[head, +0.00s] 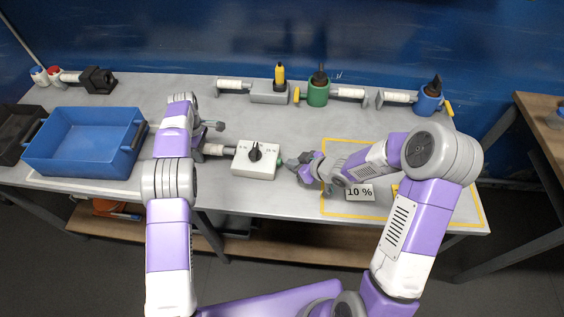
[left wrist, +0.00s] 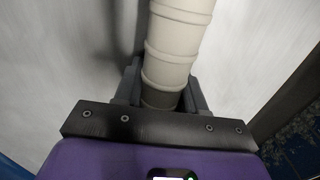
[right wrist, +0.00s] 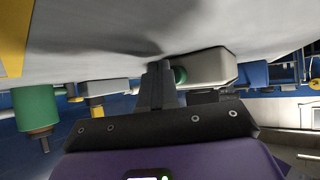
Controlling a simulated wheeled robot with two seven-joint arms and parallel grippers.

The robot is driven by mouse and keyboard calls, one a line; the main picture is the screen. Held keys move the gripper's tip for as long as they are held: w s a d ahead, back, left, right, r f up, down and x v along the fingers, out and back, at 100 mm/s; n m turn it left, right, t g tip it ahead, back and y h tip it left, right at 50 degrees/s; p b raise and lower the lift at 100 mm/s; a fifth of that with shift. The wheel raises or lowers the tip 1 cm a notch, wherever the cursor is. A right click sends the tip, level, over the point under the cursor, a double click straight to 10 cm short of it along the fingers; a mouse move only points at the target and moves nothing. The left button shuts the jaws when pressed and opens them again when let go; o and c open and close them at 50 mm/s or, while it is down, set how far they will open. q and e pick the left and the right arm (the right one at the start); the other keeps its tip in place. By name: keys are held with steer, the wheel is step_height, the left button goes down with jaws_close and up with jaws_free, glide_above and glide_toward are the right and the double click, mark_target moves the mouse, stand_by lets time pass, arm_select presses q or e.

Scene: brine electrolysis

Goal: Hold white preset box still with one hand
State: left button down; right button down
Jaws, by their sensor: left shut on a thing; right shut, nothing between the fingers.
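The white preset box (head: 256,160) sits on the grey table, with a black knob (head: 255,152) on its top face. A pale ribbed handle (head: 216,150) sticks out of its left side. My left gripper (head: 200,150) is shut on this handle (left wrist: 178,45), which runs between its fingers in the left wrist view. My right gripper (head: 287,163) is shut and empty at the box's right side. In the right wrist view its closed fingers (right wrist: 160,80) are beside a green button (right wrist: 180,75) on the box (right wrist: 212,68); I cannot tell whether they touch.
A blue tray (head: 85,140) stands at the left. A "10 %" sign (head: 360,192) lies by a yellow-outlined area (head: 335,213), partly under my right arm. A yellow tool (head: 280,77), a green holder (head: 318,92) and a blue holder (head: 428,100) stand at the back.

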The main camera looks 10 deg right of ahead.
steer(key=shift+w+a, duration=0.2)
steer(key=shift+a, duration=0.5)
stand_by(0.8)
steer(key=shift+d, duration=0.1)
steer(key=shift+s+d, duration=0.2)
steer(key=shift+d, duration=0.3)
steer(key=shift+s+d, duration=0.2)
steer(key=shift+d, duration=0.25)
steer(key=shift+s+d, duration=0.35)
steer(key=shift+d, duration=0.6)
steer(key=shift+s+d, duration=0.3)
steer(key=shift+d, duration=0.65)
steer(key=shift+s+d, duration=0.35)
steer(key=shift+d, duration=0.6)
arm_select(q)
steer(key=c, duration=0.6)
jaws_free()
steer(key=shift+o, duration=0.2)
step_height(320, 180, up, 12)
steer(key=shift+r, duration=0.1)
